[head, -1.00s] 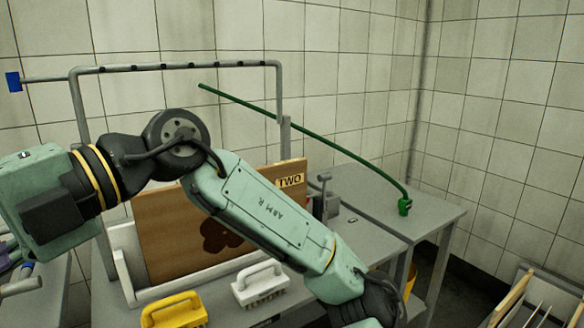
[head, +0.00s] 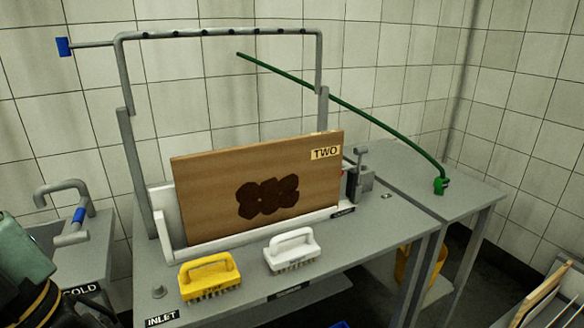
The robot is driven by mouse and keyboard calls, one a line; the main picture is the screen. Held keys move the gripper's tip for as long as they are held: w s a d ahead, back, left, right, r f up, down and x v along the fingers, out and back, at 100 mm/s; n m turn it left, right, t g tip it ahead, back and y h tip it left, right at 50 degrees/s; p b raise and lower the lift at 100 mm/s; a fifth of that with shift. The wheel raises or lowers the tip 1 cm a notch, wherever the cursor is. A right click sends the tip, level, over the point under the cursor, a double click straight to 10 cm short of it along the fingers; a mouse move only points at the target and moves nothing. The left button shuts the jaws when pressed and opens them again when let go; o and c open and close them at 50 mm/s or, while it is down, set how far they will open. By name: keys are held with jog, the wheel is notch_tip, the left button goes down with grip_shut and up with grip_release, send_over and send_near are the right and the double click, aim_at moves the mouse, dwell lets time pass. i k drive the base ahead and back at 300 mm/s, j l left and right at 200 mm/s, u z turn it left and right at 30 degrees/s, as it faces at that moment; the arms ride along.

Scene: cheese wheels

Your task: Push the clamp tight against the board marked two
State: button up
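The brown board marked TWO (head: 210,180) stands upright in a white holder (head: 168,228) on the grey bench, with a dark stain on its face. The clamp (head: 364,182), a grey block with an upright lever, sits at the board's right edge. A dark pad with a small red part shows between clamp and board. I cannot tell whether the pad touches the board. My gripper is out of view; only part of my arm shows at the lower left.
A yellow brush (head: 209,280) and a white brush (head: 291,254) stand on the bench (head: 345,245) before the board. A grey pipe frame (head: 220,33) rises behind it. A green hose (head: 340,101) slopes down to the right table. A tap (head: 62,205) stands left.

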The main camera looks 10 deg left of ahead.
aim_at(353, 189)
jog(key=i+z, duration=0.7)
jog(key=i+j+z, duration=0.1)
jog(key=z, duration=0.25)
jog(key=i, duration=0.1)
